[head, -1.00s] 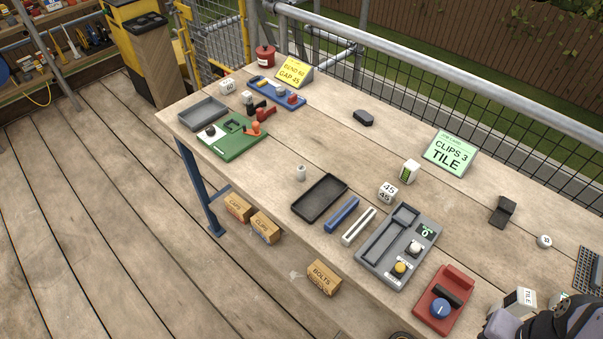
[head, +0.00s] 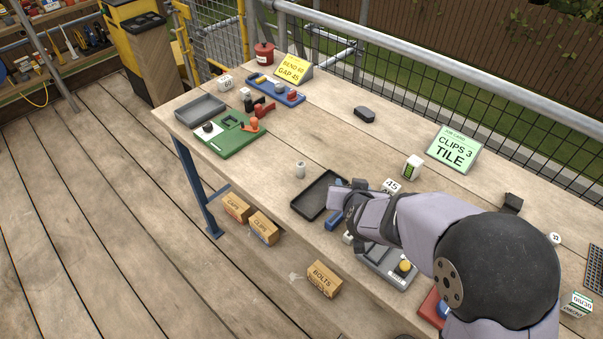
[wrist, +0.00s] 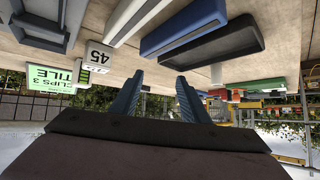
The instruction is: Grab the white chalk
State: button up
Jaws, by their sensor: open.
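A small whitish upright cylinder (head: 300,170) stands on the bench left of the black tray (head: 313,205); it may be the white chalk, though I cannot be sure. It seems to show beyond the black tray in the wrist view (wrist: 217,74). My gripper (head: 341,186) is over the bench at the right end of the black tray, to the right of the cylinder and apart from it. In the wrist view its two blue fingers (wrist: 159,82) are spread with nothing between them. A long white bar (wrist: 143,14) lies beside a blue bar (wrist: 186,27); my arm mostly hides both in the head view.
A white "45" cube (head: 391,186), a white-green block (head: 412,166) and a green sign (head: 452,150) stand behind my arm. A green board (head: 232,140) and grey tray (head: 200,108) lie left. The bench around the cylinder is clear.

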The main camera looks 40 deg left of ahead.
jog(key=n+t+y, duration=0.1)
jog(key=t+y, duration=0.1)
send_near(301, 170)
jog(key=shift+w+a+f+b, duration=0.45)
jog(key=shift+w+f, duration=0.25)
jog(key=shift+w, duration=0.05)
jog(key=shift+s+a, duration=0.35)
jog(key=shift+w+p+x, duration=0.25)
jog(key=shift+p+x, duration=0.85)
jog(key=shift+x, duration=2.55)
jog(key=shift+d+r, duration=0.15)
grip_shut()
